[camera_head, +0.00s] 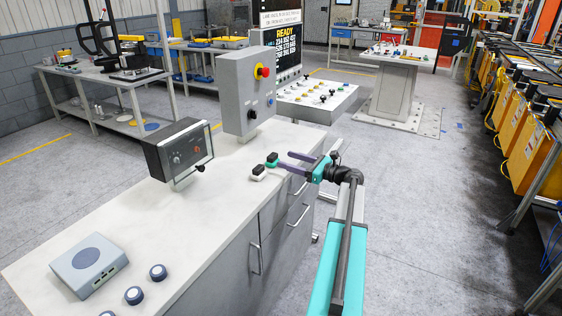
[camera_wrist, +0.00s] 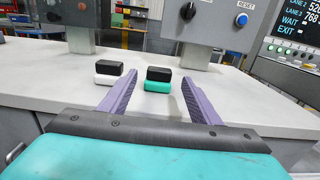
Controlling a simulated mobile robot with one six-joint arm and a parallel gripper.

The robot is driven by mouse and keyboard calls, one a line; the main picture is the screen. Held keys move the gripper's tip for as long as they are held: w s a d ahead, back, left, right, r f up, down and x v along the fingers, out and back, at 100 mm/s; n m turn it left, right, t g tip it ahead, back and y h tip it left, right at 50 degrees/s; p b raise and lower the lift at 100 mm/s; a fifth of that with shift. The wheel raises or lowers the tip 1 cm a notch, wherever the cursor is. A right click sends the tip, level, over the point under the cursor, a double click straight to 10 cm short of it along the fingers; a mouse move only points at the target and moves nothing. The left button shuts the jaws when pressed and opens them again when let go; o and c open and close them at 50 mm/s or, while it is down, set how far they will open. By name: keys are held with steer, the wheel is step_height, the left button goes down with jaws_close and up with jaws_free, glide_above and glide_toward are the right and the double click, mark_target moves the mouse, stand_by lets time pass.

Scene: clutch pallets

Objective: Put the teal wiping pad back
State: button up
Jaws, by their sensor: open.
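The teal wiping pad (camera_head: 272,163) has a black top and a teal base. It lies on the pale worktop, near the edge nearest my arm; the wrist view shows it too (camera_wrist: 158,84). My gripper (camera_head: 285,160) is open and empty, with two purple fingers pointing at the pad. In the wrist view the pad appears between the fingertips and seems just beyond them; I cannot tell the exact gap. A similar pad with a white base (camera_wrist: 107,80) stands to its left, outside the left finger, and also shows in the head view (camera_head: 258,174).
On the worktop (camera_head: 207,215) stand a grey control box (camera_head: 247,90) with a red button and a dark dial box (camera_head: 178,149). A grey-blue device (camera_head: 88,264) and several round dark-blue knobs (camera_head: 158,272) are at the near end. The worktop's middle is clear.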

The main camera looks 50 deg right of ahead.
steer(key=v, duration=0.6)
steer(key=shift+s+b, duration=0.35)
steer(key=shift+b, duration=0.05)
steer(key=shift+s, duration=0.1)
stand_by(0.4)
